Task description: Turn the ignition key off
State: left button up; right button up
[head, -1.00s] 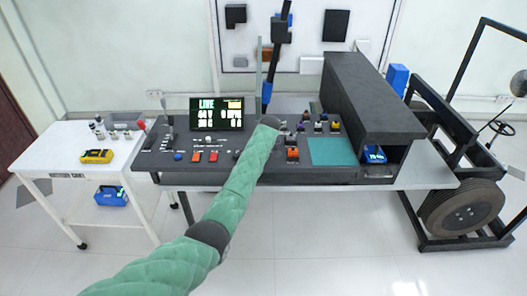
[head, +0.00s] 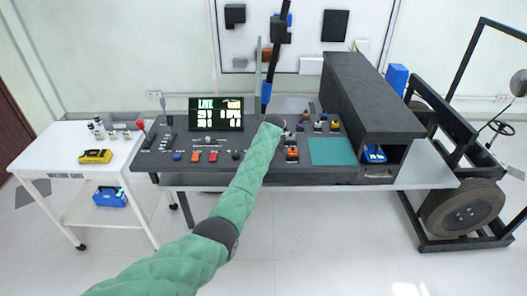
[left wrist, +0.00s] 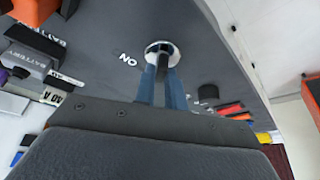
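The ignition key is a small dark piece (left wrist: 162,57) in a round silver collar (left wrist: 161,47) on the dark grey panel, with a white "ON" label (left wrist: 128,60) beside it in the left wrist view. The two blue fingers of my left gripper (left wrist: 161,70) close in on the key from both sides, and appear to hold it. In the head view my green-sleeved left arm reaches the console's middle, and its end hides the key and gripper. The console screen (head: 216,113) reads "LIVE" with numbers. My right gripper is not in view.
The console (head: 225,174) carries several coloured buttons and switches. A long black housing (head: 370,95) stands on its right side. A white cart (head: 60,150) with a yellow meter (head: 95,156) stands at left. A wheeled black frame (head: 460,240) is at right.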

pick_arm(q)
jog(key=o, duration=0.4)
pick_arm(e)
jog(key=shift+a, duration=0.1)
pick_arm(q)
jog(key=shift+o, duration=0.2)
